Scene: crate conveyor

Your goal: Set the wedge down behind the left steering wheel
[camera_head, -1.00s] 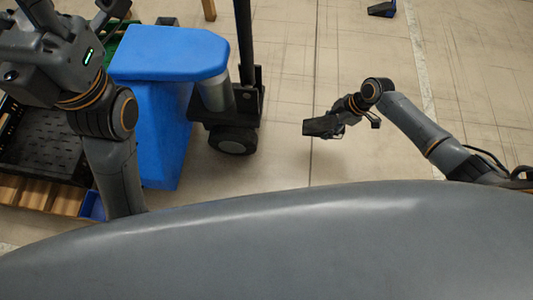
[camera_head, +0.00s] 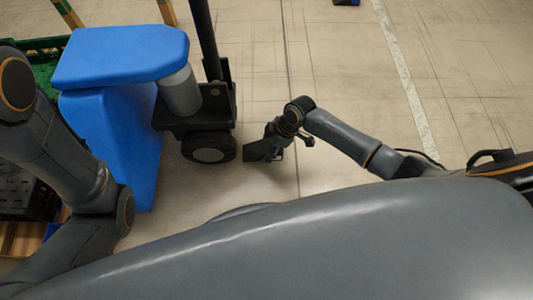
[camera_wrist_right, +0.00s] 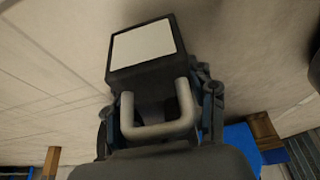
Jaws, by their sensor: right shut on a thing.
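The dark wedge (camera_head: 258,151) is in my right gripper (camera_head: 272,140), low over the floor beside the wheel. Its right side is partly hidden by the gripper. In the right wrist view the wedge (camera_wrist_right: 146,46) shows a pale face and a grey bent handle (camera_wrist_right: 158,131), with the gripper's fingers on both sides. A black steering wheel (camera_head: 208,147) with a grey hub stands left of the wedge, with a small gap between them in the head view. I cannot tell if the wedge touches the floor. My left gripper is out of view; only arm links show.
A blue body (camera_head: 120,55) with a grey cylinder (camera_head: 180,92) and a dark post (camera_head: 205,40) stands above and left of the wheel. A green crate (camera_head: 38,58) is at the far left. Another blue-and-black object (camera_head: 346,2) lies at the top edge.

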